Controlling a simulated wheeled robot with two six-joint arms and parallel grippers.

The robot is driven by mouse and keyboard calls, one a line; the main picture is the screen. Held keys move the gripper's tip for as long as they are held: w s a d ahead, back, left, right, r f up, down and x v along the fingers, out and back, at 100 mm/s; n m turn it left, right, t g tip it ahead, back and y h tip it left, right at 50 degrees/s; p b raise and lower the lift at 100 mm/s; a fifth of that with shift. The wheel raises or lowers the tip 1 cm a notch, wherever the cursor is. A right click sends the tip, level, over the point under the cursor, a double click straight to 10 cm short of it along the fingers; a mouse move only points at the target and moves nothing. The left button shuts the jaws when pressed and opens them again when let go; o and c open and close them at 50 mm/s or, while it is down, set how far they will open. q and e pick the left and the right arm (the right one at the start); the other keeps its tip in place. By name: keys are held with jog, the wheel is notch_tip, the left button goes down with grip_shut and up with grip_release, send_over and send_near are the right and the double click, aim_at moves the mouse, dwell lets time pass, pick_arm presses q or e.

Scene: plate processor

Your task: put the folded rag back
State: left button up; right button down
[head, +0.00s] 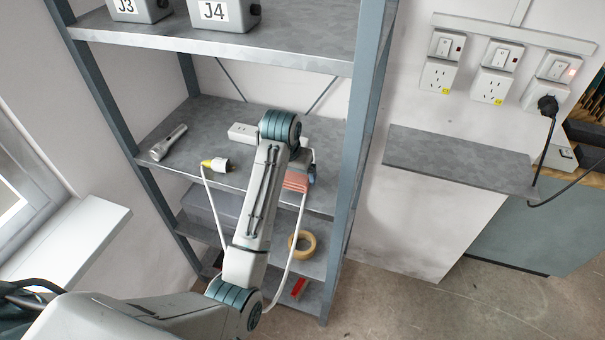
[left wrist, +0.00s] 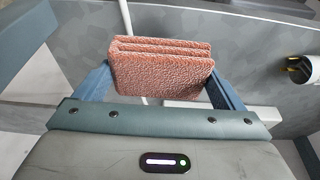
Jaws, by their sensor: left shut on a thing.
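The folded rag (left wrist: 160,68) is a salmon-pink, layered cloth. In the left wrist view it sits between the two blue fingers of my left gripper (left wrist: 165,85), which is shut on it. In the head view the rag (head: 296,183) shows at the end of my left arm, at the front of the middle shelf (head: 230,115) of the metal rack. My left gripper (head: 308,172) is mostly hidden there by its own arm. I cannot tell whether the rag touches the shelf. My right gripper is not in view.
A tape roll (head: 302,243) lies on a lower shelf. Bins J3 (head: 140,10) and J4 (head: 222,14) stand above. A rack post (head: 362,130) stands right of the arm.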

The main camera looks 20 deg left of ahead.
pick_arm(q)
jog(key=w+d, duration=0.1)
jog(key=w+p, duration=0.1)
jog(key=w, duration=0.1)
jog(key=shift+d, duration=0.35)
jog(key=p+x, duration=0.2)
jog(key=x, duration=0.1)
jog(key=shift+s+f, duration=0.15)
jog(key=shift+s, duration=0.05)
jog(key=shift+f, duration=0.2)
jog(key=shift+s, duration=0.1)
jog(key=o, duration=0.6)
jog(key=shift+f, duration=0.1)
